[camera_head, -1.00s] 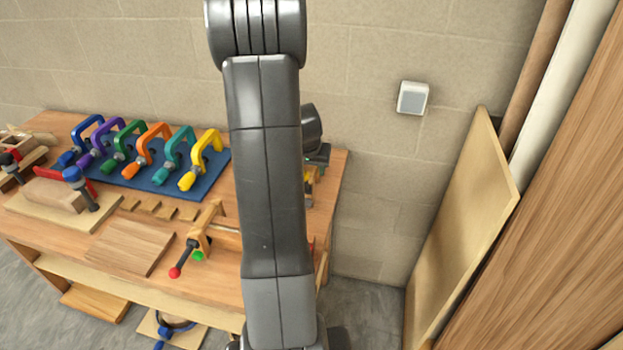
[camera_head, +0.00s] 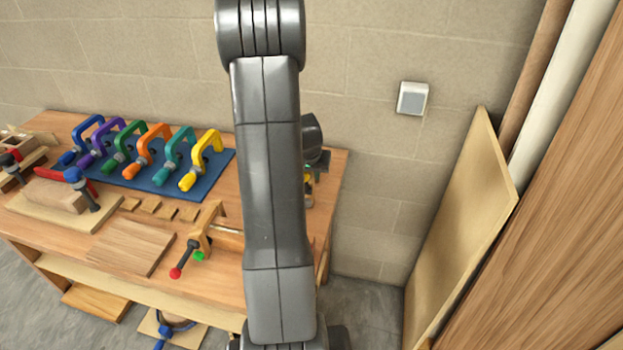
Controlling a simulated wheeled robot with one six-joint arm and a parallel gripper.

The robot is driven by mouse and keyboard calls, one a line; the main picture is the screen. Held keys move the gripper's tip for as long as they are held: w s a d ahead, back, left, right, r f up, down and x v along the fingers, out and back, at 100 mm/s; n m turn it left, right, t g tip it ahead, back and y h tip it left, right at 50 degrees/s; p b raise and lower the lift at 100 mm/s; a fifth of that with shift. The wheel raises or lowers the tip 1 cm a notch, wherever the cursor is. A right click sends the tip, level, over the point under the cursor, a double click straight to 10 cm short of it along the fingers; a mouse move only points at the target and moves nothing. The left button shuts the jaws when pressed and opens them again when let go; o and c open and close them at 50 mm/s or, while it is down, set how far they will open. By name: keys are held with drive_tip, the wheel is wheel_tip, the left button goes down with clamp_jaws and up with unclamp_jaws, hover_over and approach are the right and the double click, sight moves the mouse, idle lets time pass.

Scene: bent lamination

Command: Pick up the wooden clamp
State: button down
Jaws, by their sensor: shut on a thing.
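A wooden clamp (camera_head: 207,235) lies on the right part of the workbench (camera_head: 200,212). It has an upright wooden jaw, a dark handle with a red ball end and a green part beside it. Its bar runs to the right and passes out of sight behind my grey arm. My arm stands across the middle of the picture, and a dark part of its far end shows at its right edge. My gripper's jaws are hidden behind the arm, so I cannot see what they touch.
Several coloured C-clamps, among them a yellow clamp (camera_head: 203,160), stand on a blue mat (camera_head: 211,183). A flat board (camera_head: 131,247) and small wood pieces lie left of the wooden clamp. A tall panel (camera_head: 462,220) leans at the right; floor shows between it and the bench.

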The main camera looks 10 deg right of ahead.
drive_tip(key=shift+r, duration=0.1)
wheel_tip(320, 180, up, 16)
drive_tip(key=p, duration=0.2)
drive_tip(key=shift+p, duration=0.4)
idle(0.6)
